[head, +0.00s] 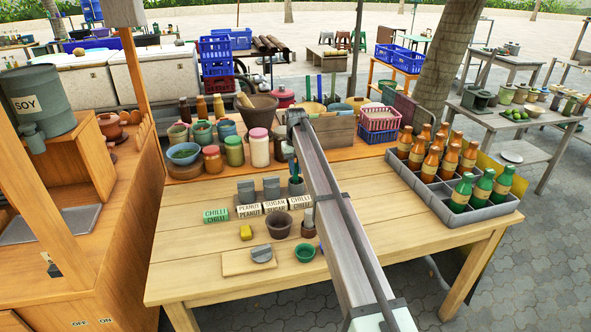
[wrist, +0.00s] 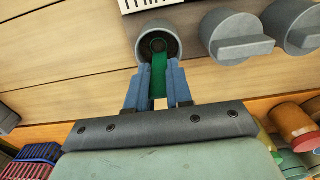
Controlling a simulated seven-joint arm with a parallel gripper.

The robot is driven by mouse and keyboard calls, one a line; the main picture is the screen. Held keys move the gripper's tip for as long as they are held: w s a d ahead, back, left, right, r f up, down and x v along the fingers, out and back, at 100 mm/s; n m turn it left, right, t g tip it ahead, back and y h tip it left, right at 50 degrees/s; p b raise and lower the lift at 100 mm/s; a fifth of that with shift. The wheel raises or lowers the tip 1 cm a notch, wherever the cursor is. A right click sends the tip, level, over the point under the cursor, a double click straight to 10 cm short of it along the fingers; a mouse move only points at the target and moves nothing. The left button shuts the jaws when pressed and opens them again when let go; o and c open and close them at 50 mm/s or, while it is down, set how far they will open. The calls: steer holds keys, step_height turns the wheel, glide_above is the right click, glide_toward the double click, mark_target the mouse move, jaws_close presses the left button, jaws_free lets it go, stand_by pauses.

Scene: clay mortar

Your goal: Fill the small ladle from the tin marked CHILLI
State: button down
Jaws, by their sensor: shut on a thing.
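My gripper (head: 293,168) is shut on the green handle of the small ladle (wrist: 159,78), its blue fingers on either side in the wrist view (wrist: 159,92). The ladle's lower end is inside an open, round grey tin (head: 296,188), also in the wrist view (wrist: 141,44). A white CHILLI label (head: 300,202) stands in front of this tin. The tin's inside looks dark; I cannot tell whether the ladle holds anything. Two lidded grey tins (head: 271,187) (head: 245,189) stand to its left, behind SUGAR and PEANUT labels. A green CHILLI label (head: 215,215) stands at the row's left end.
A brown clay mortar (head: 278,225), a green cup (head: 305,253) and a yellow block (head: 246,232) stand in front. A loose grey lid (head: 262,253) lies on a small board (head: 236,266). A bottle crate (head: 428,183) is at right. The table's left front is clear.

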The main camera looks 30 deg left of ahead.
steer(key=shift+r, duration=3.05)
